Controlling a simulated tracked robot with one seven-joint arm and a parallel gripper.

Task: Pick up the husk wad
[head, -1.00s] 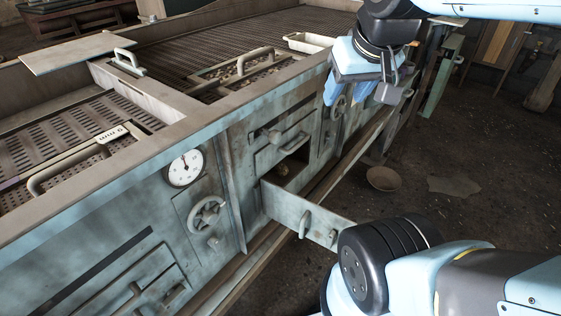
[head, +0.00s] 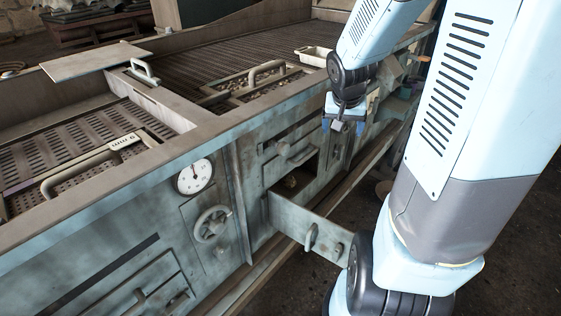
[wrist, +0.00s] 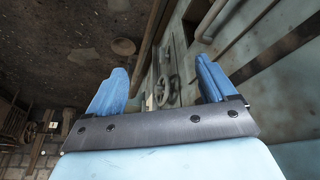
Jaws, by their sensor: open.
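A small brownish lump, likely the husk wad (head: 291,182), sits inside the dark opening behind the open hatch door in the machine's side. It is small and shadowed, and the wrist view does not show it. My gripper (head: 343,125) hangs in front of the machine's side, above and to the right of the opening. Its two blue fingers stand apart with nothing between them, also seen in the wrist view (wrist: 160,78).
The hatch door (head: 310,228) with its handle juts out from the machine's side. A gauge (head: 194,176) and a handwheel (head: 212,223) are to its left.

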